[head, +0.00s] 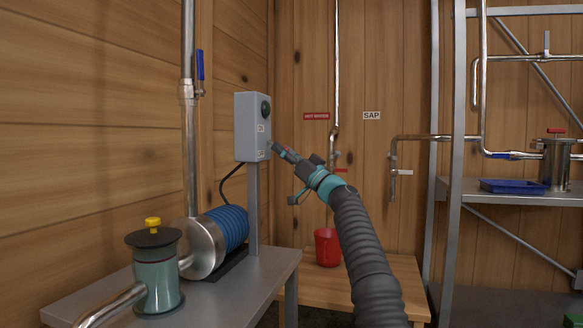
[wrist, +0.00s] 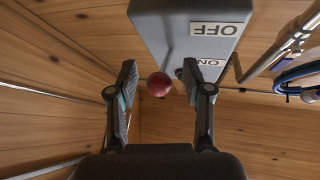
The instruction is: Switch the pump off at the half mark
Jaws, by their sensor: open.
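A grey switch box (head: 250,127) stands on a post above the pump, with a dark green round lamp or button (head: 265,110) near its top. In the wrist view, the box (wrist: 165,32) carries an OFF label (wrist: 214,28) and an ON label (wrist: 211,65), both upside down. A red ball knob (wrist: 159,85) shows between the two fingers, nearer the ON label's end. My gripper (head: 278,150) is open at the box's right side, and contact with the knob cannot be told. The pump (head: 228,230) has a blue ribbed motor and a steel head.
A greenish glass vessel (head: 157,275) with a black lid and yellow knob stands before the pump on the grey bench (head: 235,300). A red bucket (head: 327,248) sits on a wooden bench behind my arm. Pipes and a steel rack (head: 520,192) with a blue tray (head: 512,186) stand right.

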